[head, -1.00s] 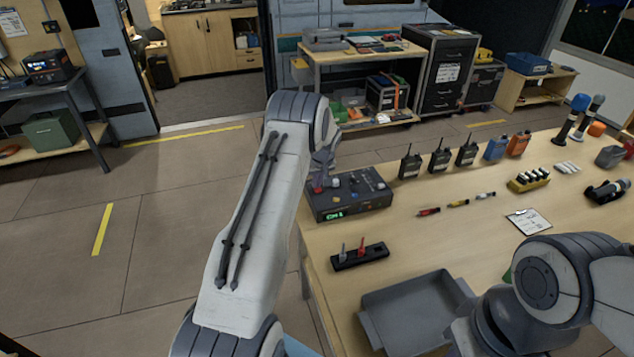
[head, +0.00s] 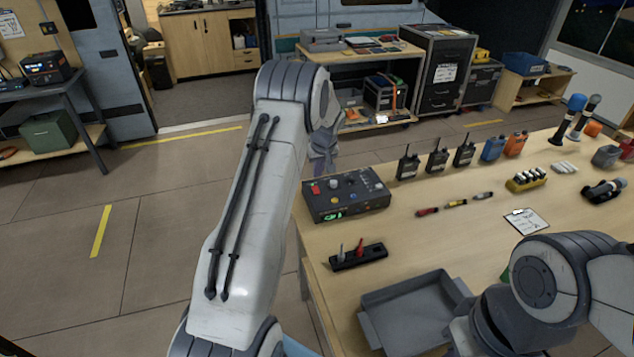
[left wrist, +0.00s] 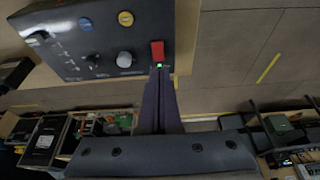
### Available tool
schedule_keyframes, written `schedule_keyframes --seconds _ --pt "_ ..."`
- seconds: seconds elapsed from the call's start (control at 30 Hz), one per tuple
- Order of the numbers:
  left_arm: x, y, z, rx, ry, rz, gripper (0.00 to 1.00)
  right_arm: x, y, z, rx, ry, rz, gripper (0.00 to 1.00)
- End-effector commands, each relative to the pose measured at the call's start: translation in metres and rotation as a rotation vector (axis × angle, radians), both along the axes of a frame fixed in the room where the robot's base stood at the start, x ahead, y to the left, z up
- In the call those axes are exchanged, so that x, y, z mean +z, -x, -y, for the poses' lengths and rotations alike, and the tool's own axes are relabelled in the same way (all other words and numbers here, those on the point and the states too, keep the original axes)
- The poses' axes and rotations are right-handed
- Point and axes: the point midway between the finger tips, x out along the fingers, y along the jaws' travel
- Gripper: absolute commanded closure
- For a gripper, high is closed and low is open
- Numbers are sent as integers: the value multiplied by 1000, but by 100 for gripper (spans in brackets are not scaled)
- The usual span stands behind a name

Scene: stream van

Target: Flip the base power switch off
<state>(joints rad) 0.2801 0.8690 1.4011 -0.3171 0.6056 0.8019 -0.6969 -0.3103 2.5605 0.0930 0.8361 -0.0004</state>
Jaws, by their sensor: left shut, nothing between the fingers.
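My left gripper (head: 322,172) is shut and empty, just above and behind the box's left end. In the left wrist view its fingertips (left wrist: 160,72) point at the switch and appear apart from it. My right gripper is out of sight; only its arm shows.
Several radios (head: 437,158) stand right of the base. A black holder with small levers (head: 358,255) and a grey tray (head: 412,308) lie in front. A clipboard (head: 526,222) lies farther right. Open floor is left of the table.

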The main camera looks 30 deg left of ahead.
Motion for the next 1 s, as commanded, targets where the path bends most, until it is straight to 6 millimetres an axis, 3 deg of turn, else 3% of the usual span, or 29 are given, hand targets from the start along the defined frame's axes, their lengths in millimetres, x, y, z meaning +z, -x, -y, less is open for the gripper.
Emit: schedule_keyframes --seconds 0.1,0.33,0.8,1.0 --pt "23 5 8 -2 -1 5 100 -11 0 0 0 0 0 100" --pt "54 12 15 -2 -1 2 100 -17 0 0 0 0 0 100" --pt "61 14 17 -1 0 0 100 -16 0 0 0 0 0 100" --pt "68 6 11 -1 0 0 100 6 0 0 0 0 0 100"
